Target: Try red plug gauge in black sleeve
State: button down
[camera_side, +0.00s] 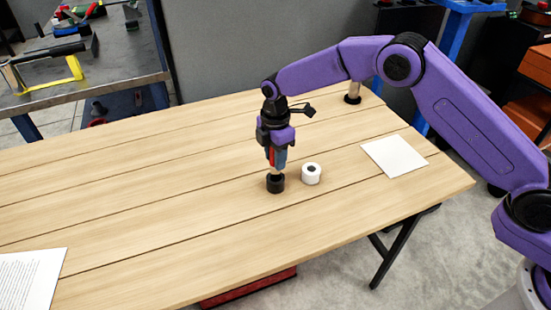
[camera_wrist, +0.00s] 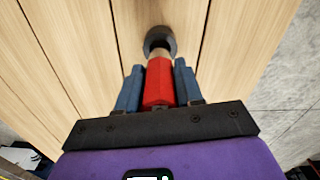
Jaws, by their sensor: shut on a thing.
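The black sleeve (camera_side: 275,184) stands upright on the wooden table in the side view. It also shows in the wrist view as a dark ring (camera_wrist: 171,41). My gripper (camera_side: 275,160) is directly above the sleeve, pointing down, its blue fingers shut on the red plug gauge (camera_wrist: 159,85). The red handle is between the fingers. A tan lower part of the gauge (camera_wrist: 158,52) reaches down to the sleeve's mouth. Whether its tip is inside the sleeve or only at the rim I cannot tell.
A white sleeve (camera_side: 311,174) with a dark hole stands close to the right of the black sleeve. A white sheet (camera_side: 395,156) lies farther right and a printed page (camera_side: 32,278) lies at the front left. The table (camera_side: 130,205) is otherwise mostly clear.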

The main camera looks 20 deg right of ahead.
jog(key=shift+r, duration=1.5)
